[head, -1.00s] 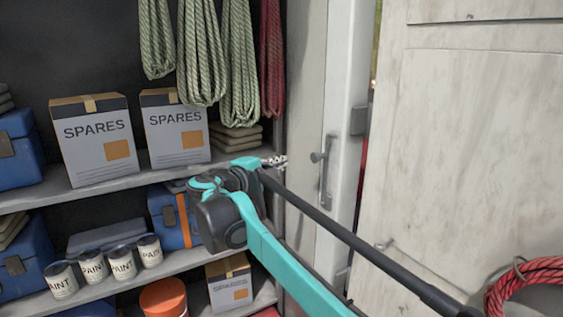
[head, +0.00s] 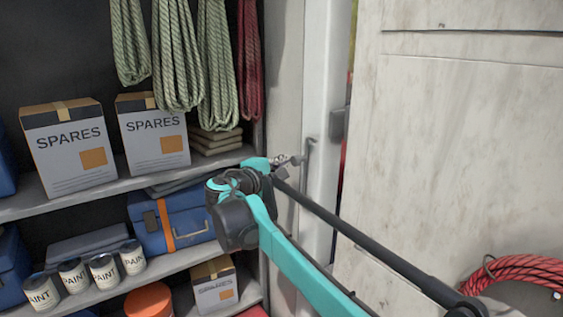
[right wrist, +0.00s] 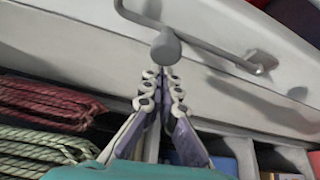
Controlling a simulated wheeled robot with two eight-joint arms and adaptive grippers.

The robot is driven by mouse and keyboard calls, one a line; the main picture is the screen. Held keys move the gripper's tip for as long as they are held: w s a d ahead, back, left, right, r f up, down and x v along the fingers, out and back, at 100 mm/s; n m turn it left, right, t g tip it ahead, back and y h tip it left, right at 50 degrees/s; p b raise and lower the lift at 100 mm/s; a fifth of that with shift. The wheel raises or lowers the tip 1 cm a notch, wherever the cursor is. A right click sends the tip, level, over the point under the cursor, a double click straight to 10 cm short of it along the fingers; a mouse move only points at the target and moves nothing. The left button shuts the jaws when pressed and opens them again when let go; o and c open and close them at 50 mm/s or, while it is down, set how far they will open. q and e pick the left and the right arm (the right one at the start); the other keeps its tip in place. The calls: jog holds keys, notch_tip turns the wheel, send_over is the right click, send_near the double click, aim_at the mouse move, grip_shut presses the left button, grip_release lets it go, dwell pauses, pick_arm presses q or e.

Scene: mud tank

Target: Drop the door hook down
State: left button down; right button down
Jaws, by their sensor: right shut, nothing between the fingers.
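The door hook (head: 310,155) is a thin grey metal rod on the pale door post, standing roughly upright in the head view, with a round knob on it. My right gripper (head: 282,160) is shut and empty, its tips right beside the knob and partly covering the hook's lower part. In the right wrist view the hook (right wrist: 205,47) runs slantwise across the pale post, and its knob is just beyond the closed fingertips of the gripper (right wrist: 163,76). I cannot tell whether they touch. My left gripper is out of view.
The pale door (head: 460,130) stands to the right, with a coiled red hose (head: 525,270) low on it. Shelves at left hold spares boxes (head: 65,150), a blue case (head: 175,222) and paint cans (head: 103,271). Green ropes (head: 178,60) hang above. My arm crosses the lower middle.

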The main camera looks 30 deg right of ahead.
jog(key=s+f+m+h+b, duration=0.35)
jog(key=s+m+b, duration=0.35)
jog(key=s+m, duration=0.3)
jog(key=s+d+f+m+g+h+b, duration=0.1)
jog(key=s+f+m+g+h+b, duration=0.3)
jog(key=s+f+m+b, duration=0.3)
notch_tip(320, 180, down, 3)
jog(key=m+b, duration=0.1)
jog(key=m, duration=0.2)
jog(key=shift+m+b, duration=0.3)
dwell(0.4)
notch_tip(320, 180, up, 5)
jog(key=w+p, duration=0.1)
jog(key=p, duration=0.3)
jog(key=b+v, duration=0.2)
jog(key=v, duration=0.9)
jog(key=shift+f, duration=0.3)
